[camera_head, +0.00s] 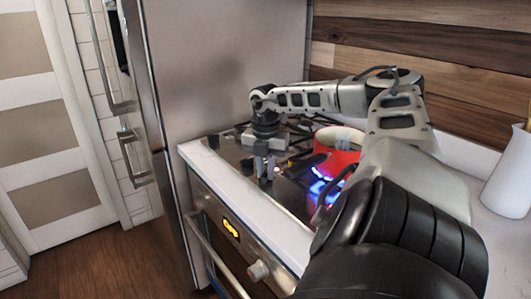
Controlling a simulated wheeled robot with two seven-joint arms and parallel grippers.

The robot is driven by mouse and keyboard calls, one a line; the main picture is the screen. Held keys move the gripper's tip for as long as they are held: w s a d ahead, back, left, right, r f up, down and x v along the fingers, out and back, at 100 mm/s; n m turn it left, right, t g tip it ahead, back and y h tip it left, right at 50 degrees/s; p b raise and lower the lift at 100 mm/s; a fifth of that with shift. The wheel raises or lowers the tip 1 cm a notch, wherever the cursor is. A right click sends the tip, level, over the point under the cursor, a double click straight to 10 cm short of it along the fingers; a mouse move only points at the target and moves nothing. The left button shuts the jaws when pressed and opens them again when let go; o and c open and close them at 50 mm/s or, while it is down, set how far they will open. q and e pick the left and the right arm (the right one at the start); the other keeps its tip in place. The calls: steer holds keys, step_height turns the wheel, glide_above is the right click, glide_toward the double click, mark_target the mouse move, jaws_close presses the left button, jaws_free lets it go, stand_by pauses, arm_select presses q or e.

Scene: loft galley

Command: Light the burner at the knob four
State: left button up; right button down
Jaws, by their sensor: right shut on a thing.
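The stove's hob (230,151) is in the middle of the view, with dark knobs along its front left part. One knob (213,142) stands clear near the left corner. My right gripper (264,172) points down at the hob and is shut on a knob between its fingers, which mostly hide it. I cannot read any knob number. Blue flame (324,187) burns at a burner right of the gripper, partly behind my right arm. My left gripper is not in view.
A red pot (335,150) sits on the hob behind the flame. The oven front has a lit orange display (231,229) and a round dial (258,271). A tall steel fridge (220,65) stands left; a white pitcher (512,175) stands on the right counter.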

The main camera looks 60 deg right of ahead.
mark_target(266, 173)
steer(key=shift+r, duration=0.1)
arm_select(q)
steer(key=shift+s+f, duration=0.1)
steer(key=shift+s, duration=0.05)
arm_select(e)
steer(key=c, duration=1.4)
jaws_free()
arm_select(q)
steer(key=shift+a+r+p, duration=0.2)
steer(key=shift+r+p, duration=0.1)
steer(key=shift+p, duration=0.35)
arm_select(e)
step_height(266, 173, up, 16)
